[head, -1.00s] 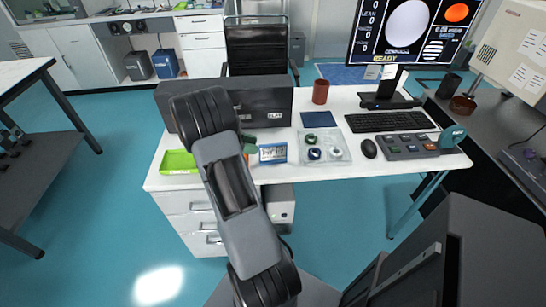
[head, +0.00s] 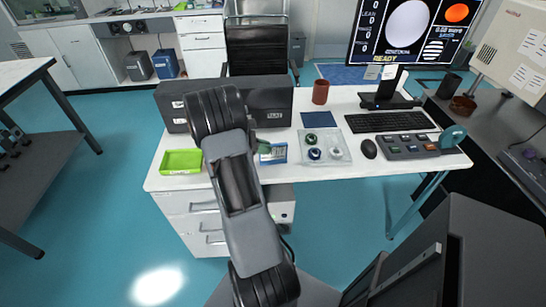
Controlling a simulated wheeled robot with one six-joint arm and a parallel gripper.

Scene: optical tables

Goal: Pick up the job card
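A blue and white printed card (head: 279,153), which looks like the job card, lies on the white desk just right of my arm. Its left part is covered by the arm and by a small dark green piece. That piece (head: 264,147) seems to be the tip of my gripper, over or beside the card's upper left edge. The rest of my gripper is hidden behind my arm link. I cannot tell whether it is open or shut, or whether it touches the card.
A clear tray (head: 339,149) with small round parts sits right of the card. A green tray (head: 181,161) is left and a dark box (head: 272,104) behind. A dark blue square (head: 318,119), red-brown mug (head: 320,92), keyboard (head: 390,121), mouse (head: 369,148) and button panel (head: 408,145) share the desk.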

